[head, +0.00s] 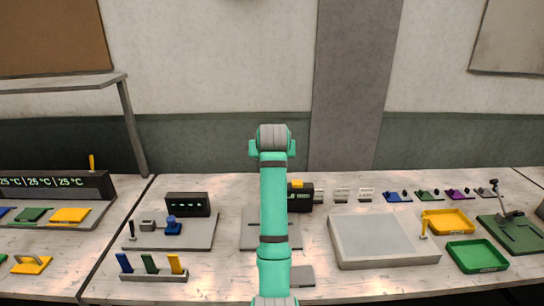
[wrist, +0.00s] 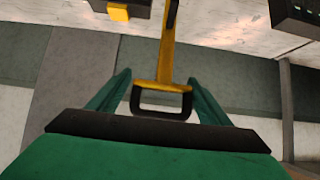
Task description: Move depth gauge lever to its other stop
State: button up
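In the wrist view, a yellow bar (wrist: 167,55) with a dark upper part runs in from the top edge. It ends in a short yellow crosspiece with a black loop below it. The two green fingers of my gripper (wrist: 161,84) stand on either side of the crosspiece, very close to its ends. I cannot tell whether they press on it, nor whether this bar is the depth gauge lever. In the head view my arm hides my gripper and most of a grey plate (head: 250,235). A dark readout box with a yellow top (head: 306,197) stands behind that plate's right side.
Left is a grey board with a dark display (head: 188,204) and a rack of coloured handles (head: 150,275). Right are a large grey slab (head: 380,240), a yellow tray (head: 450,221), a green tray (head: 478,256) and a green-based device (head: 512,232). A wall stands behind the table.

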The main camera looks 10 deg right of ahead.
jog(key=shift+a, duration=0.1)
jog(key=v, duration=1)
jog(key=shift+s+r, duration=0.2)
jog(key=shift+r, duration=0.05)
